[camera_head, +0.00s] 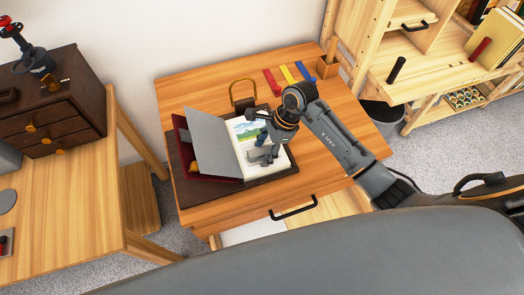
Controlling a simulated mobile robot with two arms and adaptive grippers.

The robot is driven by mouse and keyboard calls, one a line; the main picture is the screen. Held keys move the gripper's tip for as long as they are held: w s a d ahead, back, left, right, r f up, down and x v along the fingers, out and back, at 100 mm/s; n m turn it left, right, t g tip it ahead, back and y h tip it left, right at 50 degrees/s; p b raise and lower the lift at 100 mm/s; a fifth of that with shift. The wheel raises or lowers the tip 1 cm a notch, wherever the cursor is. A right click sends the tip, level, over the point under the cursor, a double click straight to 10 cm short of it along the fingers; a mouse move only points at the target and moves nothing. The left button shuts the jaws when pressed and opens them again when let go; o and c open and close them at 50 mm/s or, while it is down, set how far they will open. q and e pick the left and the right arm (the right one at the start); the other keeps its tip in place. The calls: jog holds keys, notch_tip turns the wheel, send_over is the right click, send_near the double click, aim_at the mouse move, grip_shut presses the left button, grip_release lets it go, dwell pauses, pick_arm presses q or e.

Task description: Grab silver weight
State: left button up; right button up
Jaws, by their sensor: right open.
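The gripper is open and hides part of the print. A small grey shape shows at its fingertips over the lower part of the print. I cannot tell whether it is the silver weight or part of the fingers, nor whether they touch it. My left gripper is not in view.
The folder lies on a dark brown board (205,192) on a wooden table (190,97). Behind it are a brass arch-shaped piece (243,87) and red, yellow and blue strips (288,74). A dark drawer chest (55,110) stands left, a wooden shelf unit (425,70) right.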

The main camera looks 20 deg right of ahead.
grip_shut()
jog(key=shift+r, duration=0.15)
